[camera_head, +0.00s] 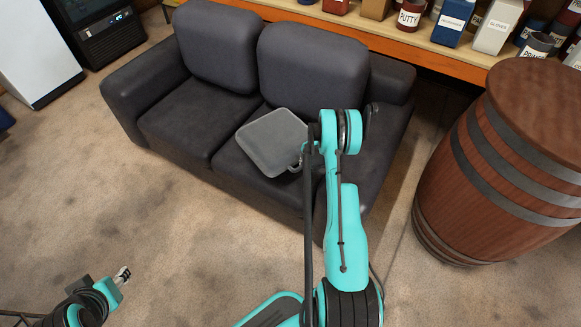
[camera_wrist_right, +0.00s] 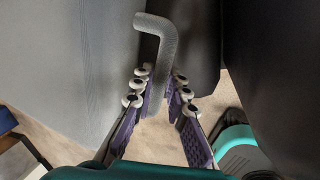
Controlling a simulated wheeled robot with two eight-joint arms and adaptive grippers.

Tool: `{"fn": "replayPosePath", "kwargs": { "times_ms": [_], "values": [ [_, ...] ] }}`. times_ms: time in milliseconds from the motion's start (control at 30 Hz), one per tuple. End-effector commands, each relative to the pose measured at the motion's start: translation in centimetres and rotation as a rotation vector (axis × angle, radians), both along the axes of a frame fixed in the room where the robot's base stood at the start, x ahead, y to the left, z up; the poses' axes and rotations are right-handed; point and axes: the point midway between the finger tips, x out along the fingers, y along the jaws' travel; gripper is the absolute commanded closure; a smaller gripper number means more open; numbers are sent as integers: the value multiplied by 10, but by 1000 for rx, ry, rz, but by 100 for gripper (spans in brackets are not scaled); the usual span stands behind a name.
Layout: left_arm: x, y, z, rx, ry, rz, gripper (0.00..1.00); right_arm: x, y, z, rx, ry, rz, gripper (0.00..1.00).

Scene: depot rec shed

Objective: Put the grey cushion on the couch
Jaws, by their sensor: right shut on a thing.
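The grey cushion (camera_head: 272,142) is a flat rounded square over the front of the right seat of the dark grey couch (camera_head: 178,108). I cannot tell whether it touches the seat. My right gripper (camera_head: 300,160) is at the cushion's lower right corner, partly hidden by my arm. In the right wrist view the cushion (camera_wrist_right: 65,60) fills the left side. Its bent grey loop (camera_wrist_right: 160,50) runs between the fingers of my right gripper (camera_wrist_right: 160,78), which is shut on it. My left gripper (camera_head: 123,275) is low at the left, over the floor, away from the couch; its opening is unclear.
A wooden barrel (camera_head: 505,150) stands right of the couch. A shelf (camera_head: 425,42) with paint cans and boxes runs behind it. A white cabinet (camera_head: 38,50) and a dark glass-fronted unit (camera_head: 100,32) stand at the back left. The carpet (camera_head: 170,215) in front is clear.

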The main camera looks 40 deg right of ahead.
Motion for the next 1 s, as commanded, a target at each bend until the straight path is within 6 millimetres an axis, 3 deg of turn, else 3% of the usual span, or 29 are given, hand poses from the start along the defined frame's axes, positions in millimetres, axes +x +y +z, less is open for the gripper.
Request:
{"fn": "replayPosePath", "kwargs": {
  "times_ms": [133, 500, 800, 833, 900, 1000],
  "values": [
    [0, 0, -16, 0, 0, 0, 60, 0, 0, -34, 0, 0, 1, 100],
    [0, 0, -35, 0, 0, 0, 60, 0, 0, -82, -1, 0, 2, 100],
    [0, 0, -35, 0, 0, 0, 60, 0, 1, -86, -1, 0, 2, 100],
    [0, 0, -35, 0, 0, 0, 60, 0, 1, -86, -1, 1, 2, 81],
    [0, 0, -35, 0, 0, 0, 60, 0, 1, -86, -1, 1, 2, 65],
    [0, 0, -35, 0, 0, 0, 60, 0, 1, -86, -1, 1, 2, 65]
  ]
}}
